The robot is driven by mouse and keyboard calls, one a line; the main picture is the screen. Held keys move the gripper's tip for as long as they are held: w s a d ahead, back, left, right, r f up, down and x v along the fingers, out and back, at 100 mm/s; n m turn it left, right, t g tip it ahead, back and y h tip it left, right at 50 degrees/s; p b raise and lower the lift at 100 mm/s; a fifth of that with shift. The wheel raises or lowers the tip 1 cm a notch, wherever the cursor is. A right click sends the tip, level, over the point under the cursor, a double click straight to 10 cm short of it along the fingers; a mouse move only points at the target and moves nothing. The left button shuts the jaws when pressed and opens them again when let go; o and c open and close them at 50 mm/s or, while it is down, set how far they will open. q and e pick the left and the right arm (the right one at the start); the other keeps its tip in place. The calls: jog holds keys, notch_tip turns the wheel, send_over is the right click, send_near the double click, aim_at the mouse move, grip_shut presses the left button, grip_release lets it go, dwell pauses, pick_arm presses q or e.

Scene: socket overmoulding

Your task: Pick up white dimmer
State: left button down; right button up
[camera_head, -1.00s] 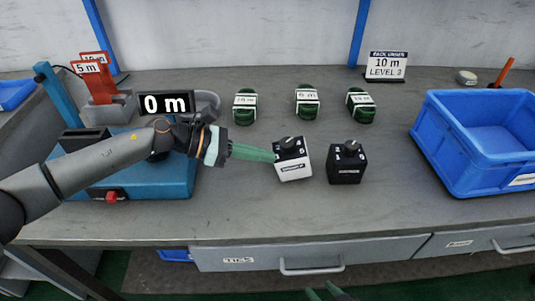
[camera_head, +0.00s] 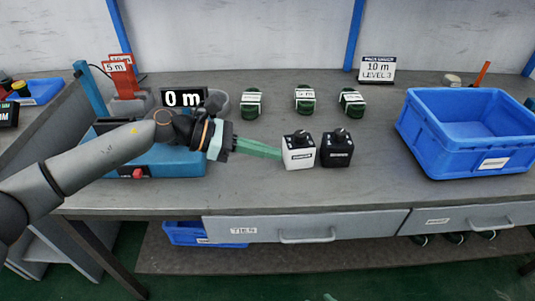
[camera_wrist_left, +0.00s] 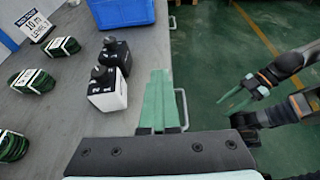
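The white dimmer (camera_head: 299,153) stands upright on the grey table with its dark knob on top. It also shows in the left wrist view (camera_wrist_left: 107,93), left of the fingers. My left gripper (camera_head: 277,153) comes in from the left, its green fingertips overlapping the dimmer's left edge in the head view. In the left wrist view its fingers (camera_wrist_left: 159,75) lie together with nothing between them, apart from the dimmer in the picture. My right gripper (camera_wrist_left: 232,100) shows at the right of the wrist view, empty, with its green fingers spread.
A black dimmer (camera_head: 337,152) stands close to the white one's right. Several green cable coils (camera_head: 304,107) lie behind. A blue bin (camera_head: 440,151) stands at the right, and a blue machine (camera_head: 180,167) lies under my left arm. The table's front is clear.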

pick_arm(q)
jog(key=shift+s+r, duration=0.2)
jog(key=shift+s, duration=0.15)
jog(key=shift+c, duration=1.6)
grip_release()
